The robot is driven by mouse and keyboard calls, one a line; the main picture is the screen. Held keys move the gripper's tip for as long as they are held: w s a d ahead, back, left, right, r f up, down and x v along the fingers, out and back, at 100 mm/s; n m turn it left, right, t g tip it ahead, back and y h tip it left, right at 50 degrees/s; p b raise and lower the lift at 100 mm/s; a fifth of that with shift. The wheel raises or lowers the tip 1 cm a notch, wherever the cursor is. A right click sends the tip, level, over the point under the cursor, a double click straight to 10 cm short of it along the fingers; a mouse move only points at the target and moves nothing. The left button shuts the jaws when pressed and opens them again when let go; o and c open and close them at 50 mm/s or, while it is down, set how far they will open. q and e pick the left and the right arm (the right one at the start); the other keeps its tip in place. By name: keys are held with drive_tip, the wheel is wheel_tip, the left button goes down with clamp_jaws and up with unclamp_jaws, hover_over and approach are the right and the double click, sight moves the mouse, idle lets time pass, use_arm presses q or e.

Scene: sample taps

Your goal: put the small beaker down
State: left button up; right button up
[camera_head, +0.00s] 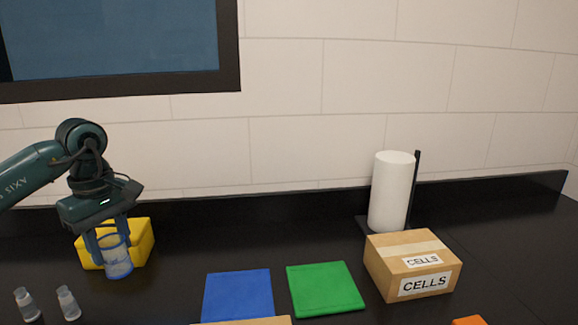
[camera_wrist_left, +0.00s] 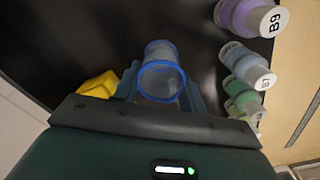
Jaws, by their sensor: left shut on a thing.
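The small beaker (camera_head: 116,262) is a clear cup with a blue rim, at the left in the head view. It stands upright between the fingers of my left gripper (camera_head: 108,246), which is shut on it. In the left wrist view the beaker (camera_wrist_left: 162,80) shows its open mouth and blue rim between the two blue fingers of the left gripper (camera_wrist_left: 160,95). I cannot tell whether the beaker's base touches the counter. My right gripper is not in view.
A yellow box (camera_head: 143,243) is close behind the beaker. Clear bottles (camera_head: 68,303) stand in front of it. A blue mat (camera_head: 237,294), a green mat (camera_head: 325,288), a cardboard box (camera_head: 412,268) and a white roll (camera_head: 391,192) are to the right. Black counter between beaker and blue mat is clear.

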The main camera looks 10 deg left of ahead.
use_arm(q)
wheel_tip(320, 180, up, 4)
drive_tip(key=r+p, duration=0.1)
drive_tip(key=p, duration=0.1)
drive_tip(key=s+d+f+m, duration=0.2)
drive_tip(key=d+m, duration=0.2)
drive_tip(key=d, duration=0.2)
drive_tip(key=s+d+f+m, duration=0.2)
drive_tip(key=d+m, duration=0.3)
drive_tip(key=d, duration=0.2)
drive_tip(key=s+d+f+m, duration=0.2)
drive_tip(key=d+m, duration=0.3)
drive_tip(key=d, duration=0.1)
drive_tip(key=shift+s+d+f, duration=0.2)
drive_tip(key=shift+s+d, duration=0.1)
drive_tip(key=shift+d, duration=0.1)
drive_tip(key=w+a+f+n+b, duration=0.1)
drive_tip(key=w+a+n+b, duration=0.15)
drive_tip(key=a+n, duration=0.4)
drive_tip(key=w+a+f+n+b, duration=0.1)
drive_tip(key=w+a+n, duration=0.2)
drive_tip(key=a+n, duration=0.35)
drive_tip(key=shift+n, duration=0.5)
wheel_tip(320, 180, down, 9)
drive_tip(key=shift+f+p, duration=0.1)
drive_tip(key=shift+p, duration=0.55)
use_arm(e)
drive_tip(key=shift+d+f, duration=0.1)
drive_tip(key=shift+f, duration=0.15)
